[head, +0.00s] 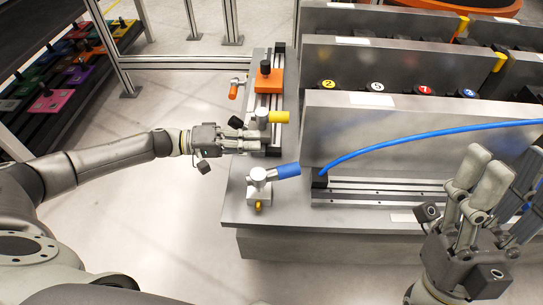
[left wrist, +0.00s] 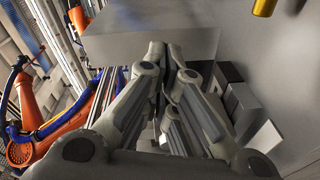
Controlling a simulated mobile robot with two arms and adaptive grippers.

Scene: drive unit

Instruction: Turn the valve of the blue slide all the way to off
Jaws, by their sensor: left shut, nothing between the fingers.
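The valve with the blue handle (head: 287,170) stands on the near left corner of the grey bench. Its handle points right and slightly up, and a small brass fitting shows at its foot. My left gripper (head: 260,140) is shut and empty, just behind this valve and apart from it, close to the yellow-handled valve (head: 279,116). Its closed fingers (left wrist: 168,62) fill the middle of the left wrist view, where I cannot make out the blue valve. A blue hose (head: 430,134) runs to a black block on the rail (head: 385,186). My right gripper (head: 505,175) is open and empty at the right.
An orange slide block (head: 268,79) and an orange-handled valve (head: 235,88) stand farther back. Tall grey panels (head: 400,138) with numbered discs rise right of the valves. A dark rack (head: 45,103) with coloured items is at the left. The floor in front of the bench is clear.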

